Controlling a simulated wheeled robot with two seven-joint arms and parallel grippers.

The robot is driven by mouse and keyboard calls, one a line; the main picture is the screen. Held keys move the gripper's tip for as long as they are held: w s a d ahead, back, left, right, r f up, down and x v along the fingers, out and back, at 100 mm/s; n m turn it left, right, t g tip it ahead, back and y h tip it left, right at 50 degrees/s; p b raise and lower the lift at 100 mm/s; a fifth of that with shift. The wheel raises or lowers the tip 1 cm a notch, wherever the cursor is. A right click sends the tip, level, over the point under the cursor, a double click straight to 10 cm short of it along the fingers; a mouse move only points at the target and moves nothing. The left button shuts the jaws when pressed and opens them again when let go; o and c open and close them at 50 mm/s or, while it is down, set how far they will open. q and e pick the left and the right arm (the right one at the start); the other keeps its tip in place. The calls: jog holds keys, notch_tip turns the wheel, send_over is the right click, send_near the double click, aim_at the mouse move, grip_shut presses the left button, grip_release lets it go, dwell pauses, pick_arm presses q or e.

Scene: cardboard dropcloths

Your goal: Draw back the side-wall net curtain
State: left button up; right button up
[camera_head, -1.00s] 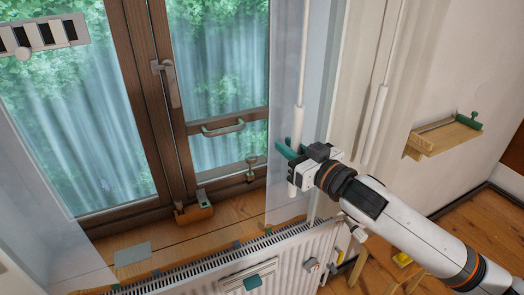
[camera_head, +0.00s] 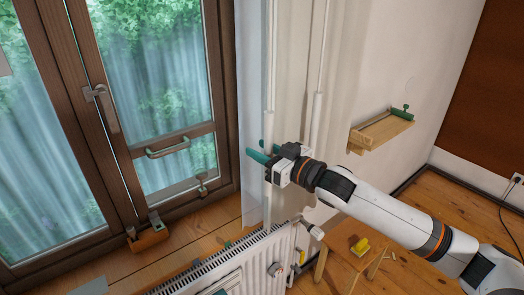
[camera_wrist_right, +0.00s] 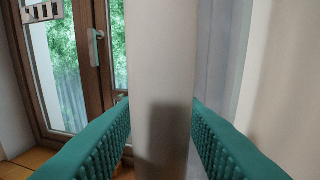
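A sheer pale net curtain (camera_head: 252,95) hangs in a narrow strip beside the right edge of the window, and is a pale strip in the wrist view (camera_wrist_right: 215,60). A slim white draw rod (camera_head: 270,60) hangs in front of it, its thicker lower part reaching down near the radiator. My right gripper (camera_head: 258,158), with green fingers, is around this thicker part. In the wrist view the rod (camera_wrist_right: 160,70) stands upright between the two ribbed fingers, which close on it from both sides. My left gripper is not in view.
A second white rod (camera_head: 316,120) hangs just right, before pale drapery. A radiator (camera_head: 232,265) stands below the window. A wall shelf (camera_head: 381,132) with a green roller juts out at right. A small wooden stool (camera_head: 345,258) stands on the floor. The window handle (camera_head: 97,93) is left.

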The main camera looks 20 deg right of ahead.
jog(key=shift+o, duration=0.2)
jog(key=shift+s+d+f, duration=0.1)
jog(key=shift+s+d, duration=0.05)
jog(key=shift+s, duration=0.15)
jog(key=b+v, duration=0.5)
jog(key=v, duration=0.6)
jog(key=shift+d, duration=0.1)
